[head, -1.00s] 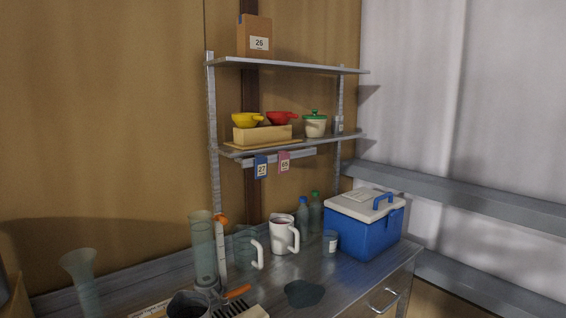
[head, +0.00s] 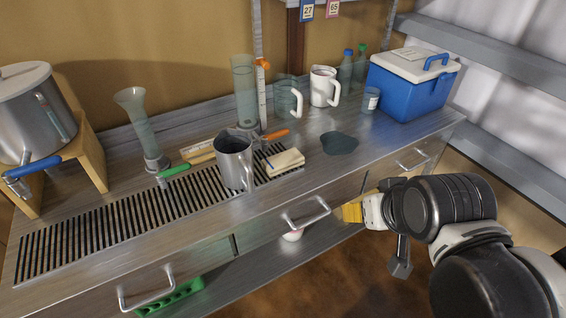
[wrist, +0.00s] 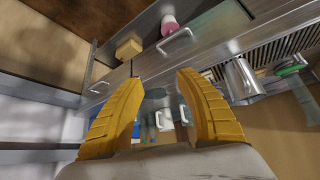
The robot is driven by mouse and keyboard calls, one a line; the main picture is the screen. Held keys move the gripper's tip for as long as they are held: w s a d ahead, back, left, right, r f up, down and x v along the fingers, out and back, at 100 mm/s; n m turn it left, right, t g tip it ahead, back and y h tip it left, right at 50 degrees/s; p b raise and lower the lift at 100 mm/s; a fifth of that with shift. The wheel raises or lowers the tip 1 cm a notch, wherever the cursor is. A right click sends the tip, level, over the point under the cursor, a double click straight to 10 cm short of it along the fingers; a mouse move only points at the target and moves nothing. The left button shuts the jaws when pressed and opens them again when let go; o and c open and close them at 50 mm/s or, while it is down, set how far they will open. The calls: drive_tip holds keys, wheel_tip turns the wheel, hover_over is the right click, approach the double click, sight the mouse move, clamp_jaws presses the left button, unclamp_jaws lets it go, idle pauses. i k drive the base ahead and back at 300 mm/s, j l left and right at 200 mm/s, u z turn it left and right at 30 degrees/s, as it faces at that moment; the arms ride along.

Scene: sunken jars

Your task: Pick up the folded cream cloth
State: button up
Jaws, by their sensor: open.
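The folded cream cloth (head: 284,162) lies on the steel counter (head: 345,178), at the right end of the slotted drain grate (head: 120,222), just right of the metal jug (head: 233,160). I cannot make the cloth out in the wrist view. My gripper (head: 352,212) is in front of the counter's front edge, to the right of and nearer than the cloth, and apart from it. In the wrist view my gripper (wrist: 158,78) shows two yellow fingers spread apart with nothing between them.
White mug (head: 323,87), glass cylinder (head: 244,92) and blue cooler (head: 410,88) stand farther back. Drawer handles (head: 306,214) stick out at the front.

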sight(277, 164)
drive_tip(key=i+l+z, duration=0.1)
drive_tip(key=i, duration=0.35)
drive_tip(key=i+l+z, duration=0.1)
drive_tip(key=i, duration=0.35)
drive_tip(key=l, duration=0.1)
